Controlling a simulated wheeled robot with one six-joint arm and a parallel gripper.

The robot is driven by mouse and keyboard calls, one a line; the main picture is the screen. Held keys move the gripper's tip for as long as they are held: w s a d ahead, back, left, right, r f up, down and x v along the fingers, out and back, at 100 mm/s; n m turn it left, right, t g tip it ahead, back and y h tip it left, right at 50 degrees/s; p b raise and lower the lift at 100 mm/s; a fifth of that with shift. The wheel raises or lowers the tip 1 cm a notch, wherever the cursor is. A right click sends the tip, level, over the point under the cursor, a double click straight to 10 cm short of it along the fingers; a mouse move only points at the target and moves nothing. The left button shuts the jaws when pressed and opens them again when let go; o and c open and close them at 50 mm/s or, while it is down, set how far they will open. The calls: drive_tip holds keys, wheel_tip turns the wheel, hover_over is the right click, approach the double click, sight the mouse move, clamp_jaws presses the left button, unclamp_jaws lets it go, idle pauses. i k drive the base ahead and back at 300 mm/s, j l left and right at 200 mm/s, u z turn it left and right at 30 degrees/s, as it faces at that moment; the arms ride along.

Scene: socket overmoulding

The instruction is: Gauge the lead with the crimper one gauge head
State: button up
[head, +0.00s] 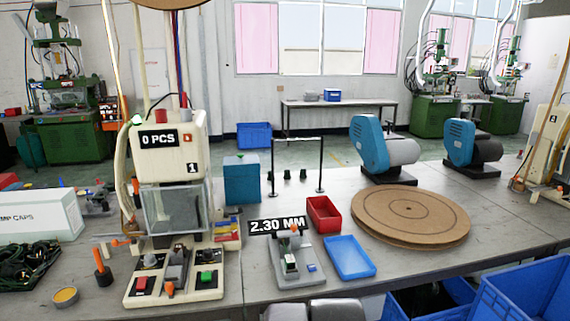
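Crimper one (170,150) is a cream machine at the left of the bench, marked 1, with a display reading 0 PCS. Its clear guard (175,209) covers the middle, above a base with a red and a green button. To its right stands a small grey gauge stand (291,262) with a display (277,226) reading 2.30 MM. I cannot tell whether a lead sits in it. Dark green leads (28,263) lie coiled in a bundle at the far left. My gripper is not recognisable in the head view; two grey rounded shapes show at the bottom edge.
A red tray (323,214) and a blue tray (350,258) stand right of the gauge. A large brown disc (410,214) lies further right. An orange-handled tool (102,265) and a white box (38,215) stand left. Blue crates (525,290) fill the lower right.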

sight(293, 235)
drive_tip(key=u, duration=0.15)
drive_tip(key=k+l+u, duration=0.1)
drive_tip(key=k+z, duration=0.15)
drive_tip(key=k+l, duration=0.2)
drive_tip(key=k+l+u, duration=0.1)
drive_tip(key=k+l, duration=0.15)
drive_tip(key=k, duration=0.2)
drive_tip(key=j, duration=0.2)
drive_tip(key=k+u, duration=0.05)
